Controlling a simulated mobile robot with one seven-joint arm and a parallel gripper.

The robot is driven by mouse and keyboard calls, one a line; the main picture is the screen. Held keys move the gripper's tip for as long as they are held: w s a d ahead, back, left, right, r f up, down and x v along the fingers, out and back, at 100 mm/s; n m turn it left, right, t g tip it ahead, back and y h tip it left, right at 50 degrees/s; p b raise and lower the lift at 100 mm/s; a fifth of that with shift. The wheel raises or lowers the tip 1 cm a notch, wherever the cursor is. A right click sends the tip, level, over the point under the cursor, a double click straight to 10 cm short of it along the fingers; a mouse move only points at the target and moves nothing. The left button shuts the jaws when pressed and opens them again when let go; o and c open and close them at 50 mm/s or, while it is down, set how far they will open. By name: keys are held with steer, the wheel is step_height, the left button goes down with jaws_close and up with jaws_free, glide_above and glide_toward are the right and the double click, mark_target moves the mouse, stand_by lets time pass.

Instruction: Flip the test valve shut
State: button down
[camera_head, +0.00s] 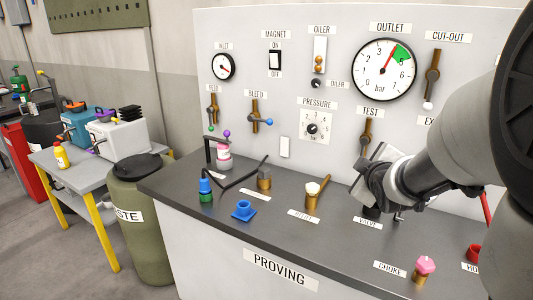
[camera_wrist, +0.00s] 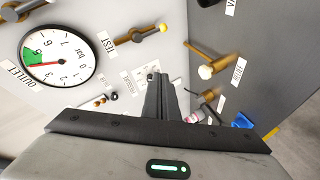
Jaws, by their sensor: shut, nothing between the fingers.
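The test valve (camera_head: 368,132) is a brass fitting upright on the grey panel, under a TEST label and below the outlet gauge. Its lower part is hidden behind my gripper in the head view. In the wrist view the test valve (camera_wrist: 140,36) shows with a grey pivot and a yellow-tipped lever. The lever lies in line with the brass body, its tip pointing away from the TEST label. My gripper (camera_head: 372,178) is just below the valve, in front of the panel and above the bench. Its fingers (camera_wrist: 160,85) are shut and empty, apart from the lever.
The outlet gauge (camera_head: 384,70) and cut-out valve (camera_head: 432,75) are above and beside. A brass fitting with a pale knob (camera_head: 313,192) stands on the dark bench (camera_head: 280,205), left of my gripper. A pink-topped choke (camera_head: 425,266) stands at the front right.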

steer(key=w+d+f+n+t+b, duration=0.2)
steer(key=f+n, duration=0.1)
steer(key=f, duration=0.2)
steer(key=w+d+f+n+t+y+b, duration=0.1)
steer(key=w+d+f+n+t, duration=0.1)
steer(key=f+n, duration=0.2)
steer(key=shift+w+d+f+b, duration=0.15)
steer(key=shift+d+f+b, duration=0.2)
steer(key=shift+f, duration=0.5)
steer(key=shift+a, duration=0.1)
glide_toward(362, 153)
steer(key=w+a+f, duration=0.2)
steer(key=w+a, duration=0.3)
steer(key=w, duration=0.5)
steer(key=shift+s+d+p, duration=0.2)
steer(key=shift+s+d, duration=0.05)
steer(key=shift+d, duration=0.4)
steer(key=shift+s+d+p, duration=0.2)
steer(key=shift+s+d, duration=0.1)
steer(key=shift+d, duration=0.4)
steer(key=shift+s+d+p, duration=0.2)
steer(key=shift+s+d, duration=0.05)
steer(key=shift+d, duration=0.4)
